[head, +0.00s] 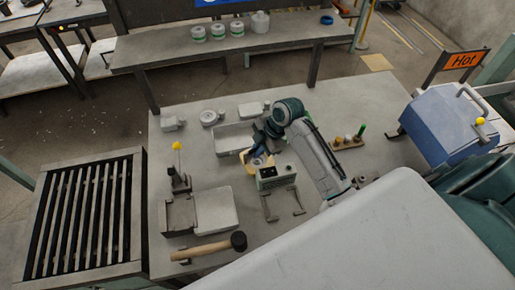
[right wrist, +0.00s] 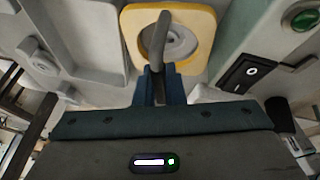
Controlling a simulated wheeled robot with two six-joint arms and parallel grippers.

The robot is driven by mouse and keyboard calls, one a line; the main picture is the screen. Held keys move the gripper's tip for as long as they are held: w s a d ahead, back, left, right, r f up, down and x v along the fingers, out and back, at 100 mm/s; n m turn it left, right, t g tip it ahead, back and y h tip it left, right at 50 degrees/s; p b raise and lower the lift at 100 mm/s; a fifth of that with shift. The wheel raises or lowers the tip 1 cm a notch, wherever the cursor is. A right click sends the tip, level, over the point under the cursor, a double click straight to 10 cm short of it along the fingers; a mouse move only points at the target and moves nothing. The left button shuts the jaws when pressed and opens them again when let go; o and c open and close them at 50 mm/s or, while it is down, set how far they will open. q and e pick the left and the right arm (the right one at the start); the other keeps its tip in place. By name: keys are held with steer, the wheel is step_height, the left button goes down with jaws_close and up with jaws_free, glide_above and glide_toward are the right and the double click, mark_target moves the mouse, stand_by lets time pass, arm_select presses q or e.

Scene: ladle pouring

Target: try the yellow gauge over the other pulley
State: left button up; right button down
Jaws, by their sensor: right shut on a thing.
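The yellow gauge (right wrist: 202,22) is a square yellow plate with a round opening and a grey bent handle (right wrist: 159,40). My right gripper (right wrist: 160,78) is shut on the handle in the right wrist view. A grey round pulley-like part (right wrist: 184,47) shows in the opening; I cannot tell whether the gauge touches it. In the head view the gauge (head: 249,166) is partly hidden by my right gripper (head: 258,160), beside a small grey-green box (head: 277,177) with a black switch panel. A separate grey round part (head: 209,118) lies toward the back of the table. My left gripper is not seen.
A grey tray (head: 222,145) stands behind the gauge. A mallet (head: 208,249) lies at the front. A yellow-topped stand (head: 178,160) is at the left, coloured pegs (head: 349,141) at the right. A blue box (head: 440,122) stands by a "Hot" sign (head: 463,61).

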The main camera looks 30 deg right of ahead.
steer(key=shift+f, duration=0.35)
stand_by(0.7)
steer(key=c, duration=1.4)
jaws_free()
steer(key=shift+c, duration=0.2)
steer(key=shift+d+r+b, duration=0.2)
steer(key=shift+r+b, duration=0.15)
steer(key=shift+r, duration=0.1)
steer(key=b+v, duration=0.2)
steer(key=v, duration=0.8)
steer(key=shift+b, duration=0.3)
steer(key=shift+s+f, duration=0.1)
